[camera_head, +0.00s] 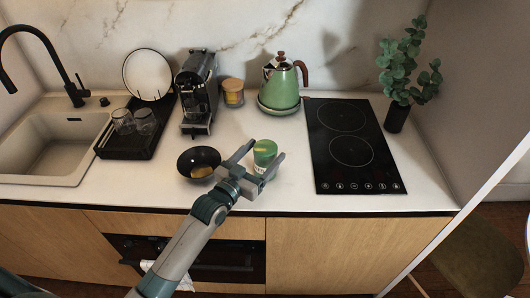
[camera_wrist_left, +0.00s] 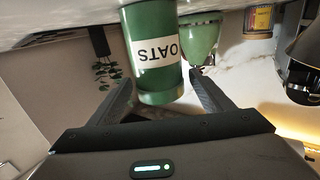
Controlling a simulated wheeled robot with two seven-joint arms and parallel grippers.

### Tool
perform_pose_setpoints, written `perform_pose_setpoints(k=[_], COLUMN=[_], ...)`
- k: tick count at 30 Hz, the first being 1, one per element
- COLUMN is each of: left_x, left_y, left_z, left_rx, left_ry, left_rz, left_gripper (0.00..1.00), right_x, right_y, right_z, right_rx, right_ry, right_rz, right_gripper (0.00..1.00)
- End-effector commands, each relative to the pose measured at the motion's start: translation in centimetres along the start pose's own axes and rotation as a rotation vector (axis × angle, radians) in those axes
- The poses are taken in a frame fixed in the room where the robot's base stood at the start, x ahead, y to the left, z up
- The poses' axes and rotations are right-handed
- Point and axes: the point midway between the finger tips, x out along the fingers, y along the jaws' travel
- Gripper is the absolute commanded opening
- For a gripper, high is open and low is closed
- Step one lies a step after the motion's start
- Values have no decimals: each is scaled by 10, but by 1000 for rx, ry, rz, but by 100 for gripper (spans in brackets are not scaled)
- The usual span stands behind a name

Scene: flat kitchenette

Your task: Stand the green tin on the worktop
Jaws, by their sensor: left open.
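The green tin (camera_head: 264,152) stands upright on the white worktop (camera_head: 240,122), close to the front edge and left of the hob. In the left wrist view the tin (camera_wrist_left: 154,78) appears upside down, with a white label reading OATS. My left gripper (camera_head: 258,163) is open, with its fingers on either side of the tin. In the left wrist view the tin lies between the two fingertips of the gripper (camera_wrist_left: 160,88), with gaps visible at its sides. My right gripper is not in view.
A black bowl (camera_head: 198,161) sits just left of my gripper. The black hob (camera_head: 352,147) is to the right. A green kettle (camera_head: 280,88), an orange-brown jar (camera_head: 232,92) and a coffee machine (camera_head: 197,95) stand behind. A rack with glasses (camera_head: 134,122) and the sink (camera_head: 50,145) are further left.

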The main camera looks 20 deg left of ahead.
Motion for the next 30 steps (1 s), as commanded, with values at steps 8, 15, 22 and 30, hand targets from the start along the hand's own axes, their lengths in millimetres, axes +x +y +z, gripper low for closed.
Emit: perform_pose_setpoints(k=[8, 15, 22, 30], left_x=[-45, -85, -105, -108], left_y=[0, 0, 0, 0], left_z=[4, 3, 2, 0], left_rx=[1, 0, 0, 0], left_ry=[-1, -2, -2, -1], left_rz=[0, 0, 0, 0], left_gripper=[73, 73, 73, 73], right_x=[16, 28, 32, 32], right_y=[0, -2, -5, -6], right_z=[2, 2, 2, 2], right_rx=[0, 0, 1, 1], right_ry=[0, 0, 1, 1], right_rz=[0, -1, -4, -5], right_gripper=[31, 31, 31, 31])
